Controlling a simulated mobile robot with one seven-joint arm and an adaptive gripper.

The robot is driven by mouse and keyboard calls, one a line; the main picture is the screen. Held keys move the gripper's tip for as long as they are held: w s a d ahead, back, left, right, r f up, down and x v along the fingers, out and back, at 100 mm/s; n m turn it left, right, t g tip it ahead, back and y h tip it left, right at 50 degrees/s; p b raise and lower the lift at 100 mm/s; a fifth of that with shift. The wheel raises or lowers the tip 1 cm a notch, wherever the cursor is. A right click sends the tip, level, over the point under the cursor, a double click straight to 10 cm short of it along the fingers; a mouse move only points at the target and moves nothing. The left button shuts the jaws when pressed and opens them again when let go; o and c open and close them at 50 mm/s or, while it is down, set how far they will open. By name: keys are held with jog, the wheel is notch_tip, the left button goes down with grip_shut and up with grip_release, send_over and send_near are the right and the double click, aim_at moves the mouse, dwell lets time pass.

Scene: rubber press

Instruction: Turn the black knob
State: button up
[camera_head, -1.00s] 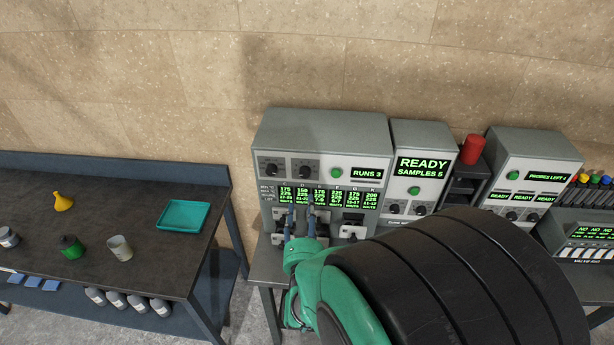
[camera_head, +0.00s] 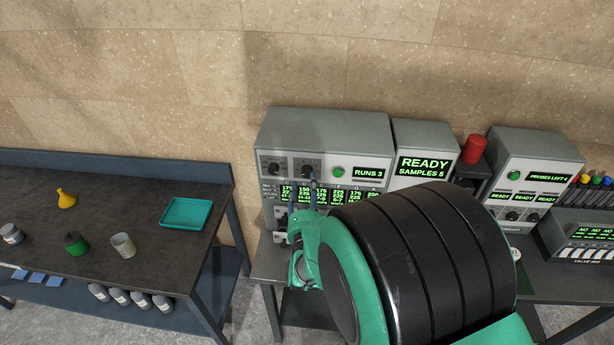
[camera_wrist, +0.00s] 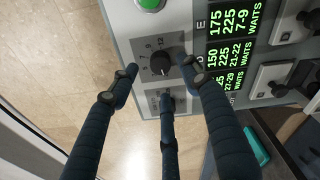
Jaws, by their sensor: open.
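The press panel (camera_head: 330,130) has two black knobs at its left: a left one (camera_head: 274,168) and a right one (camera_head: 305,170). My gripper (camera_head: 303,183) is in front of the panel, its fingers pointing up toward the right knob. In the wrist view, my gripper (camera_wrist: 159,72) is open, with two fingertips on either side of the right knob (camera_wrist: 160,63), which sits on a dark numbered dial. The third fingertip overlaps the left knob (camera_wrist: 167,103). I cannot tell whether any fingertip touches a knob.
A green button (camera_head: 338,172) and a "RUNS 3" display (camera_head: 367,173) are right of the knobs. A green-text screen (camera_wrist: 232,50) lies beside them, with black levers (camera_wrist: 297,75) beyond it. A side table with a teal tray (camera_head: 187,213) stands at left.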

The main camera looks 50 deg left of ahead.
aim_at(307, 174)
jog(key=shift+p+x, duration=0.3)
jog(key=shift+x, duration=2.3)
jog(key=c, duration=1.1)
jog(key=shift+c, duration=0.2)
